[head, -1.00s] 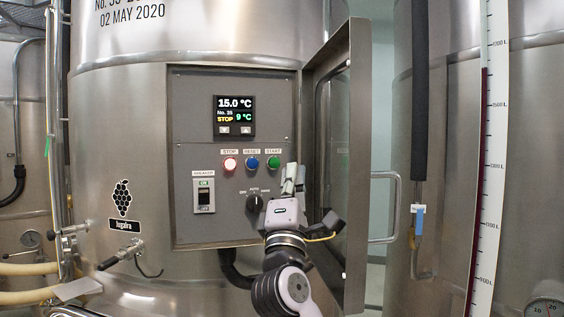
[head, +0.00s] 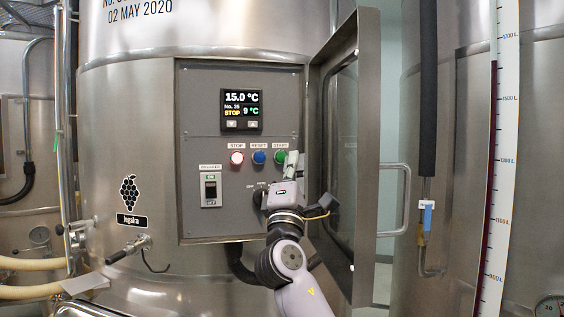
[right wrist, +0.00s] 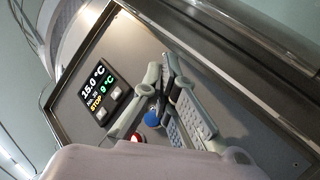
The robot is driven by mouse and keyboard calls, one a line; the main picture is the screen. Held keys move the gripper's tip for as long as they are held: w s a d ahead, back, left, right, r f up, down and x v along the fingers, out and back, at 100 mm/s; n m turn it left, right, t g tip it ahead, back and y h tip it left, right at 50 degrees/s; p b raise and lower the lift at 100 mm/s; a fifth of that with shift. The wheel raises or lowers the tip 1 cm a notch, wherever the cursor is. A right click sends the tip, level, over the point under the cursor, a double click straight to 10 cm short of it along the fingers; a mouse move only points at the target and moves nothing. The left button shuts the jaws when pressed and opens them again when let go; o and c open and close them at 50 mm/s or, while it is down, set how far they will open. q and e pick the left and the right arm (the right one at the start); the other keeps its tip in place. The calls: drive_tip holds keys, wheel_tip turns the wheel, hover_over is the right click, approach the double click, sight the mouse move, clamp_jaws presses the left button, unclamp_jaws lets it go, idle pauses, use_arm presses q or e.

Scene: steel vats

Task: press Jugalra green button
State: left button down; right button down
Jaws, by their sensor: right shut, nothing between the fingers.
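The green START button (head: 280,157) is at the right end of the button row on the grey control panel (head: 215,220) of the Jugalra vat, whose black label (head: 132,220) shows at lower left. My right gripper (head: 292,158) is shut and empty, its fingertips just at the right edge of the green button and partly over it. I cannot tell whether they touch. In the right wrist view the shut fingers (right wrist: 168,75) lie over the panel, and the green button is hidden. My left gripper is not in view.
The blue RESET button (head: 259,157) and red STOP button (head: 237,158) are left of the green one. A rotary switch and a breaker (head: 210,189) sit below. The display (head: 241,111) reads 15.0 °C and STOP. The open cabinet door (head: 342,170) stands close to the right of my arm.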

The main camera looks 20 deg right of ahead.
sight(281, 157)
drive_tip(key=shift+w+b, duration=0.65)
drive_tip(key=shift+w, duration=0.85)
idle(0.3)
drive_tip(key=shift+w+b, duration=0.3)
drive_tip(key=shift+w, duration=0.1)
drive_tip(key=shift+w+r+b, duration=0.1)
drive_tip(key=shift+w+b, duration=0.2)
drive_tip(key=shift+w, duration=0.05)
idle(0.6)
drive_tip(key=shift+s, duration=0.75)
